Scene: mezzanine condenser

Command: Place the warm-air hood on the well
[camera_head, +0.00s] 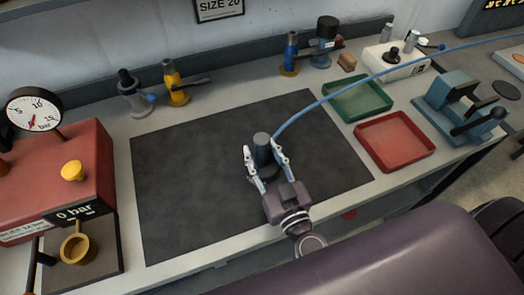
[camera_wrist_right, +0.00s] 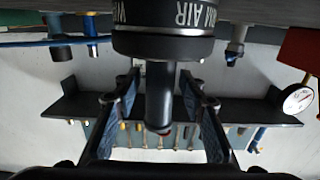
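The warm-air hood (camera_head: 262,152) is a dark upright cylinder with a grey top, over the black mat. In the right wrist view, which appears upside down, its wide dark body (camera_wrist_right: 163,44) carries a partly visible "AIR" label and a narrower stem (camera_wrist_right: 160,92). My right gripper (camera_head: 265,155) has its fingers on both sides of the stem, with gaps visible beside it in the wrist view (camera_wrist_right: 160,110). The gripper looks open. Its contact with the mat is hidden. I cannot tell which thing is the well. My left gripper is not in view.
A blue hose (camera_head: 345,88) runs from near the hood to the upper right. Green (camera_head: 386,109) and red (camera_head: 430,147) trays lie to the right. A red gauge unit (camera_head: 85,150) stands left. Small tools line the back. The mat (camera_head: 185,190) is clear left of the hood.

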